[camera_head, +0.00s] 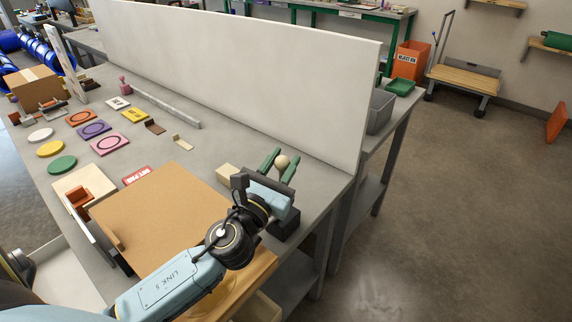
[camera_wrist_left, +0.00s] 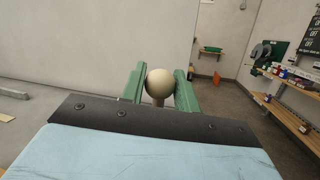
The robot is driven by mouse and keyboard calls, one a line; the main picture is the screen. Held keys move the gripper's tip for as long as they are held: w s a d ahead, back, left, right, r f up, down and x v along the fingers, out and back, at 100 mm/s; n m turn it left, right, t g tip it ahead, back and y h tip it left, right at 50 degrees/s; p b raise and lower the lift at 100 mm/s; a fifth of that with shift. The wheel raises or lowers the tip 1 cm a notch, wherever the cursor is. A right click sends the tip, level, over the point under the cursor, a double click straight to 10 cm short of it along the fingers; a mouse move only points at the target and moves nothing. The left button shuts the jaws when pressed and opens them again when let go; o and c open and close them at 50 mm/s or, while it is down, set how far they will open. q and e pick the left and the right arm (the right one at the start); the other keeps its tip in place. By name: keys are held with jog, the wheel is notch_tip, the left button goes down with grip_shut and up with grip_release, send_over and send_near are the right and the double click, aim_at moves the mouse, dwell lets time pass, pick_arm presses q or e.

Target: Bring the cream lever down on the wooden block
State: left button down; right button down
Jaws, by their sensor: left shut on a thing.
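The cream lever shows its round knob (camera_head: 283,162) near the right end of the grey table. In the left wrist view the knob (camera_wrist_left: 160,83) sits between the two green fingers of my left gripper (camera_wrist_left: 160,92), with a short piece of stem below it. My left gripper (camera_head: 276,165) is shut on the lever at the knob. The rest of the lever is hidden behind my gripper and wrist. A pale block (camera_head: 228,173), possibly the wooden block, lies on the table just left of the gripper. My right gripper is not in view.
A tall white panel (camera_head: 240,75) stands along the back, close behind the gripper. A brown board (camera_head: 160,220) lies left of my arm. Coloured discs and square tiles (camera_head: 110,144) lie further left. A dark block (camera_head: 286,224) sits by the table's right edge.

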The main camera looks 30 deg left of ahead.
pick_arm(q)
jog(key=shift+s+a+f+b, duration=0.15)
jog(key=shift+s+f+b, duration=0.05)
jog(key=shift+s+b, duration=0.5)
jog(key=shift+s+t+b, duration=0.3)
jog(key=shift+t+b, duration=0.3)
jog(key=shift+b, duration=0.45)
jog(key=c, duration=1.4)
grip_release()
jog(key=o, duration=0.3)
jog(key=shift+s+a+r, duration=0.1)
jog(key=shift+s+r, duration=0.05)
jog(key=shift+s, duration=0.1)
jog(key=shift+w, duration=0.1)
